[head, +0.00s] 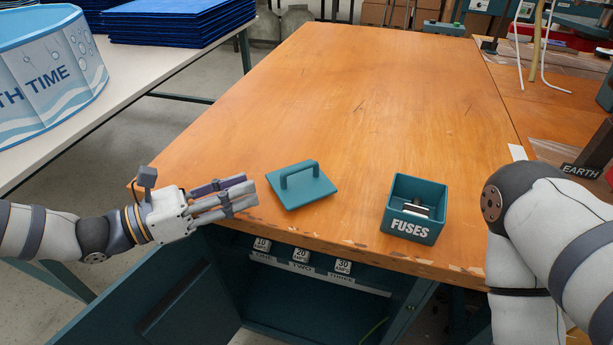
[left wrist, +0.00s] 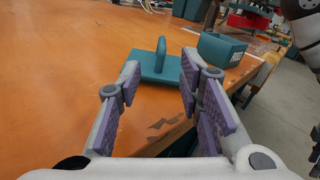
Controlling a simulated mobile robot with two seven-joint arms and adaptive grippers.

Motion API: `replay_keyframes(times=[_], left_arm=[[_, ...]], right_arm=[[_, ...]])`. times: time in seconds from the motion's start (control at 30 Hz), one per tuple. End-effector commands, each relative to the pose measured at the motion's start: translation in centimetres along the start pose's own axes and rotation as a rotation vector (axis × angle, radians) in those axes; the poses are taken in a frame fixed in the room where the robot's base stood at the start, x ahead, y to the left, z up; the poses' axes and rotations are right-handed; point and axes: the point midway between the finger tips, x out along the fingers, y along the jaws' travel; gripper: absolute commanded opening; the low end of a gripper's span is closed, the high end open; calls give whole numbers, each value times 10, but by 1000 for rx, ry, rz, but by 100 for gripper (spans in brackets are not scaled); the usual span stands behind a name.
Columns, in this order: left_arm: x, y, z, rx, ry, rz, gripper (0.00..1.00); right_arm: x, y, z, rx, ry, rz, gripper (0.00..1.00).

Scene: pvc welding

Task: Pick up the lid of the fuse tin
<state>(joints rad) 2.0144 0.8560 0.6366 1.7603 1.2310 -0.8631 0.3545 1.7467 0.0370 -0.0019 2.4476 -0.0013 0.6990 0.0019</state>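The teal lid (head: 307,192) with its upright loop handle lies on the wooden table near the front edge. It also shows in the left wrist view (left wrist: 150,66), ahead of and between the fingers. The fuse tin (head: 414,209) stands open to the right of the lid, marked FUSES, with small parts inside. It also shows in the left wrist view (left wrist: 221,48). My left gripper (head: 250,192) is open and empty, just left of the lid and apart from it. My right arm (head: 550,220) shows at the right; its gripper is out of view.
The wooden table (head: 370,90) is clear behind the lid and tin. Below its front edge is an open teal cabinet (head: 280,290) with fuse labels. A white table (head: 150,80) at left holds blue stacks (head: 165,22). An EARTH sign (head: 581,171) stands at right.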

Motion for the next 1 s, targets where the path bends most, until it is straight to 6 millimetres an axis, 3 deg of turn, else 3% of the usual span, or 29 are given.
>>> replay_keyframes(times=[0.2,0.37,0.6,0.87,1.0], left_arm=[[46,-2,-1,0,3,-5,33],[67,-3,-2,1,4,-6,33],[111,-2,-3,1,5,-4,33],[116,-2,-2,0,5,-3,33],[116,-2,-2,0,5,-3,4]], right_arm=[[-1,0,0,-1,3,-1,43],[-2,0,-1,-1,4,-1,43],[-1,0,0,-1,3,-1,43],[-1,0,0,-1,3,-1,43],[-1,0,0,-1,3,-1,43]])
